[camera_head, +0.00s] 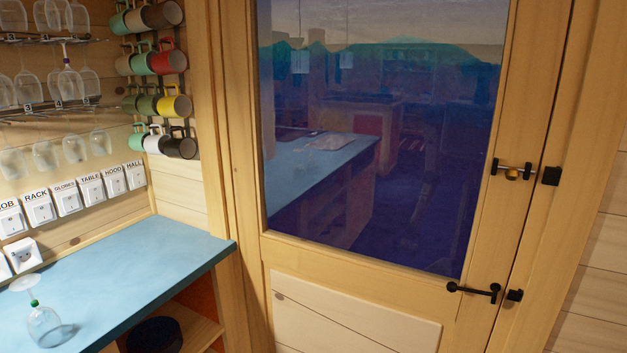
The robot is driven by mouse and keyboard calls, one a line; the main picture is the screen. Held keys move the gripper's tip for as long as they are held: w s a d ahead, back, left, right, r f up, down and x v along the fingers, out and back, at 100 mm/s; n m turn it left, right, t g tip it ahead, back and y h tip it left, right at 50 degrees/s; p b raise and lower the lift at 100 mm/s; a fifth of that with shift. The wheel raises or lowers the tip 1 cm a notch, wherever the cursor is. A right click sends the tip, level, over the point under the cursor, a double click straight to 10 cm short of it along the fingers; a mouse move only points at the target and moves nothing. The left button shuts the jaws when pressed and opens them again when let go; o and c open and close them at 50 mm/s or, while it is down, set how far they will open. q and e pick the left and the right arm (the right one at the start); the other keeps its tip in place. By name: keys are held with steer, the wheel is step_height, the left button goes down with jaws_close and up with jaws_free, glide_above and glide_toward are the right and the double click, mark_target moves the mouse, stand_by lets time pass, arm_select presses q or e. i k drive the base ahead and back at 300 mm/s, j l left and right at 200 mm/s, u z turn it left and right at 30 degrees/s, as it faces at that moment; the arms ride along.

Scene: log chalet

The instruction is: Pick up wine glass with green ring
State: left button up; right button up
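A clear wine glass with a green ring (43,321) stands upside down on the blue countertop (130,270) at the lower left. Its bowl rests on the counter and its foot points up. The green ring sits on the stem just above the bowl. Neither of my grippers shows in the head view.
A wooden door (355,312) with a dark glass pane fills the middle, with black latches at its right. Hanging glasses (68,84), several mugs (169,62) and labelled switches (65,200) are on the left wall. The counter right of the glass is clear.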

mark_target(44, 325)
steer(key=u, duration=1.5)
steer(key=i+l, duration=0.2)
steer(key=l, duration=0.2)
